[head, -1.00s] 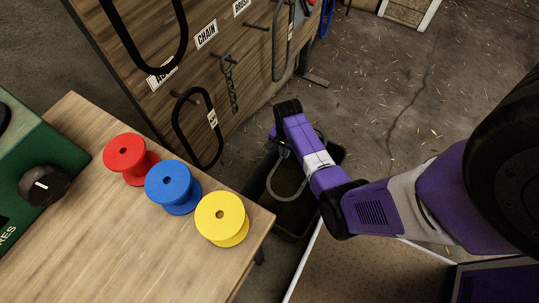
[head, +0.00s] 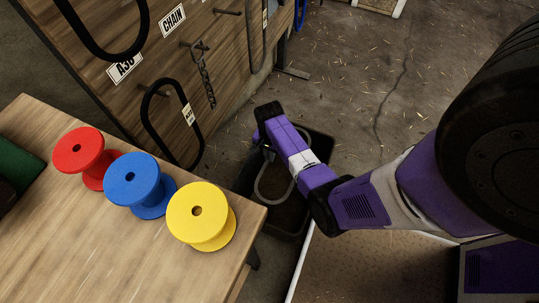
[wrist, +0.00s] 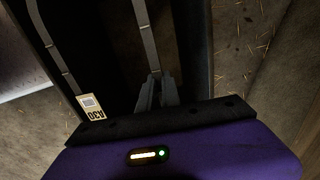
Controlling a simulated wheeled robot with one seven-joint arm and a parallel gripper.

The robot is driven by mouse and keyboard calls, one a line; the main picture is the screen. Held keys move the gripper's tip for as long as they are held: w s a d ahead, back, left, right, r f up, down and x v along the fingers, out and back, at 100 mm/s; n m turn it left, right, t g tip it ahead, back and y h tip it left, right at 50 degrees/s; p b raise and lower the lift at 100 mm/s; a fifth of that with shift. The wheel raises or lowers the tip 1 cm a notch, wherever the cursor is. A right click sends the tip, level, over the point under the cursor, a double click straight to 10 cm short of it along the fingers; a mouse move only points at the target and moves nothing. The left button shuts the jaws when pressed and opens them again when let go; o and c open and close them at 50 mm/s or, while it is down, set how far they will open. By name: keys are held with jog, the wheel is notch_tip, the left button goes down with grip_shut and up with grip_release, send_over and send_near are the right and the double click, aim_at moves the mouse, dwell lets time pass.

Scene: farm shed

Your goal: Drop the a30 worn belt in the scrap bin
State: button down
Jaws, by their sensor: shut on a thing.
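The worn belt is a grey loop (head: 261,191) hanging from my gripper (head: 268,154). In the wrist view the gripper (wrist: 156,92) is shut on a strand of the belt (wrist: 146,38), and a pale tag reading A30 (wrist: 91,107) hangs on the left strand. The scrap bin (head: 322,146) is a dark, open-topped box on the floor. My gripper is above it, and the belt hangs over its opening. I cannot tell whether the belt's lower end is below the rim. My arm hides part of the bin.
A wooden bench (head: 110,240) at left holds red (head: 82,152), blue (head: 135,183) and yellow (head: 203,215) spools. A pegboard (head: 150,75) with black belts (head: 157,118) stands behind. Straw-strewn concrete floor (head: 360,80) is open at upper right.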

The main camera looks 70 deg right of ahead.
notch_tip(320, 180, down, 7)
jog(key=b, duration=0.6)
jog(key=shift+r, duration=0.15)
jog(key=c, duration=1.5)
grip_release()
jog(key=shift+r, duration=0.1)
jog(key=shift+r+p, duration=1.6)
jog(key=shift+r, duration=2.25)
notch_tip(320, 180, up, 8)
jog(key=p, duration=0.9)
